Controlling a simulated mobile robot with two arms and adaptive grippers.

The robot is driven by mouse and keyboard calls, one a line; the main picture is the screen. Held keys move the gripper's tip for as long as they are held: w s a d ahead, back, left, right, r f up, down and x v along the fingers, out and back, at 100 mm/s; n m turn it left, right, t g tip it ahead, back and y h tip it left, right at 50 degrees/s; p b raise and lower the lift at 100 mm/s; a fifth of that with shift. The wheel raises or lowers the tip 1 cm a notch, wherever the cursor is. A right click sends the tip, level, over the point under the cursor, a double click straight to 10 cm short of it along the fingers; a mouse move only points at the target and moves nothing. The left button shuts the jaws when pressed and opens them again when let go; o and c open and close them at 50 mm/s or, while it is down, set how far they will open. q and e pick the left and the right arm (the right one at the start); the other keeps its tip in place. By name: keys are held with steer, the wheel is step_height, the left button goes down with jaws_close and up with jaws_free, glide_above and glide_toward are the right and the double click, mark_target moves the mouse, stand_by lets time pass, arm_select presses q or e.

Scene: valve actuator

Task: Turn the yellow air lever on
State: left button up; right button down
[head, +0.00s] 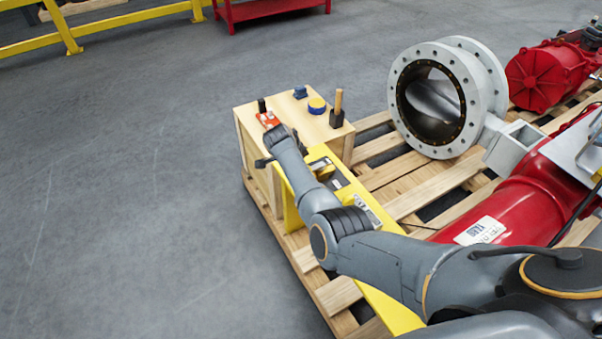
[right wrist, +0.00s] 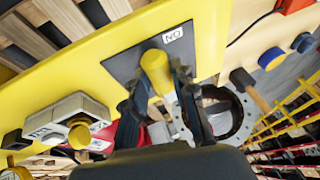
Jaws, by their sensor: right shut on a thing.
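The yellow lever (right wrist: 156,68) stands out from a grey plate (right wrist: 118,68) on the yellow panel (right wrist: 60,85) in the right wrist view. A small white label (right wrist: 173,34) with black letters sits just beyond the lever. My right gripper (right wrist: 160,88) is shut on the lever, with one dark finger on each side of it. In the head view my right arm reaches over the yellow panel (head: 377,284), and its wrist hides the lever. My left gripper is in neither view.
A wooden box (head: 240,135) holds a red item (head: 267,119), a blue and yellow round item (head: 317,105) and a wooden-handled tool (head: 338,103). A grey flanged valve (head: 396,88) and red actuator (head: 520,205) stand on the pallet (head: 430,190). Floor at left is clear.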

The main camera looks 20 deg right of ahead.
steer(key=c, duration=1.1)
jaws_free()
steer(key=v, duration=1.2)
